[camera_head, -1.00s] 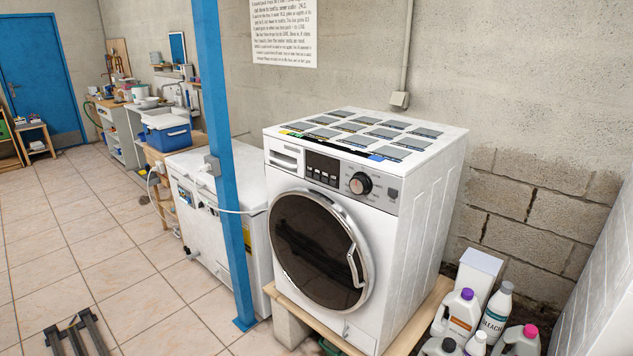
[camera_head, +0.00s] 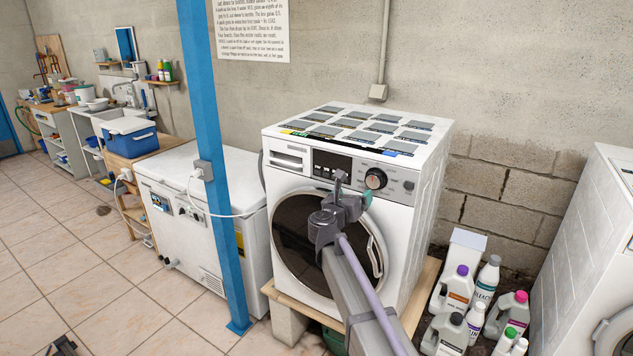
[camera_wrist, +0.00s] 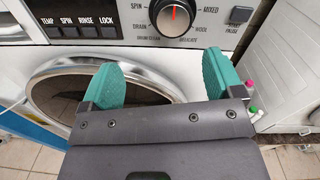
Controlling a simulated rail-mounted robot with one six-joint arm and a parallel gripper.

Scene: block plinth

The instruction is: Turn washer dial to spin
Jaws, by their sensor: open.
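The white washer (camera_head: 424,190) stands on a wooden board, with its round dark door facing me. Its black dial (camera_head: 376,178) is at the upper right of the front panel. In the wrist view the dial (camera_wrist: 173,16) has a red pointer mark directed about straight up, between SPIN on the left and MIXED on the right. My gripper (camera_head: 354,188) is in front of the panel, just left of and below the dial. In the wrist view its two green fingertips (camera_wrist: 164,80) are spread apart, empty, below the dial and not touching it.
Several bottles (camera_head: 457,290) stand on the floor right of the washer. A second white machine (camera_head: 590,230) is at the far right. A blue post (camera_head: 212,150) and a white chest freezer (camera_head: 180,165) are on the left.

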